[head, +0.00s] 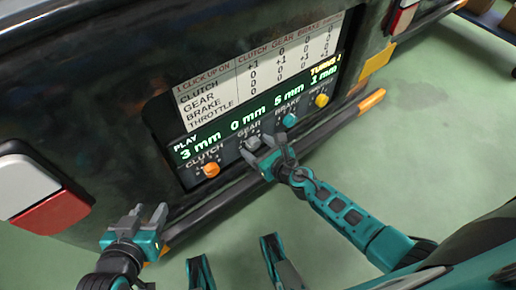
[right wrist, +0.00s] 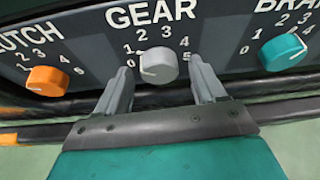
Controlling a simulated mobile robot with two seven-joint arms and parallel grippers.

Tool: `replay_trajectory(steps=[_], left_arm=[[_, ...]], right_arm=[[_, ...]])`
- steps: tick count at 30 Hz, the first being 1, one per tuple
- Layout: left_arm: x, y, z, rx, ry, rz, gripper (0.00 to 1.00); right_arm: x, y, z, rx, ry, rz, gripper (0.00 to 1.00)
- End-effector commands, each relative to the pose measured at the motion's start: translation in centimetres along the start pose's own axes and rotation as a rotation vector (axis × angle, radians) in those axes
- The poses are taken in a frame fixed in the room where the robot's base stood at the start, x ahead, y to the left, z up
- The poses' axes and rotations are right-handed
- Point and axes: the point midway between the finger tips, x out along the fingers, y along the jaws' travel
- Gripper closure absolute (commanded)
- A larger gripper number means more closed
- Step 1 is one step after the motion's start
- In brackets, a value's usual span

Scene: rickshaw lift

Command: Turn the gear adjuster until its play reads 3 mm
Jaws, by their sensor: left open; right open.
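The grey gear adjuster knob (head: 253,143) is on the lower panel under the GEAR label. In the right wrist view the knob (right wrist: 158,66) has a scale around it, and its pale mark points left toward the low numbers. The green display (head: 240,122) reads 3 mm for clutch, 0 mm for gear, apparently 5 mm for brake and 1 mm for throttle. My right gripper (head: 271,154) is open at the gear knob, with its fingers (right wrist: 163,84) on either side and a gap to each. My left gripper (head: 140,224) is open and empty at lower left.
An orange clutch knob (head: 211,169) is left of the gear knob. A teal brake knob (head: 290,120) and a yellow throttle knob (head: 321,100) are to its right. A white click table (head: 260,75) is above the display. A dark bar (head: 330,122) runs below the panel.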

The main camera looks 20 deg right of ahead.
Motion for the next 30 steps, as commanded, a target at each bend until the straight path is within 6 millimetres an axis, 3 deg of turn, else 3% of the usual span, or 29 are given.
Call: replay_trajectory(steps=[8, 25, 30], left_arm=[[0.09, 0.21, -0.36, -0.006, 0.007, 0.002, 0.57], [0.15, 0.06, -0.14, 0.002, 0.002, 0.001, 0.57], [0.17, 0.04, -0.11, 0.002, 0.002, 0.001, 0.57]], right_arm=[[0.16, -0.02, 0.02, -0.001, 0.0, 0.0, 0.31], [0.12, -0.03, 0.0, -0.001, 0.0, 0.0, 0.84], [0.13, -0.05, -0.02, 0.004, 0.0, 0.001, 0.87]])
